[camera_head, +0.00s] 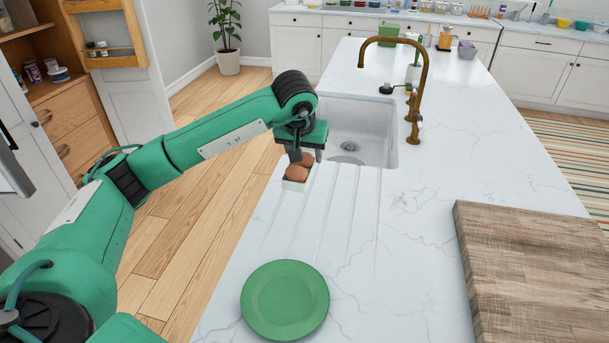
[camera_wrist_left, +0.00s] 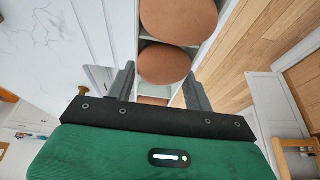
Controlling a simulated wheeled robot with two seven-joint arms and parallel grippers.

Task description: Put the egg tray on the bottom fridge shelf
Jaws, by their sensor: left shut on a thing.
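The egg tray (camera_head: 294,186) is a small white tray with brown eggs in it. It hangs below my left gripper (camera_head: 302,157) at the left edge of the counter, near the sink. In the left wrist view, the fingers of my left gripper (camera_wrist_left: 160,88) are on both sides of the white tray (camera_wrist_left: 198,55), and brown eggs (camera_wrist_left: 165,64) show between and beyond them. The left gripper is shut on the egg tray. A strip of the fridge (camera_head: 12,140) may show at the far left; its bottom shelf is not in view. My right gripper is not in view.
A green plate (camera_head: 285,300) and a wooden cutting board (camera_head: 535,265) lie on the white marble counter (camera_head: 420,250). A sink (camera_head: 375,125) with a brass faucet (camera_head: 425,80) is beyond. Wooden floor (camera_head: 165,265) is free left of the counter. An open cupboard (camera_head: 60,90) stands far left.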

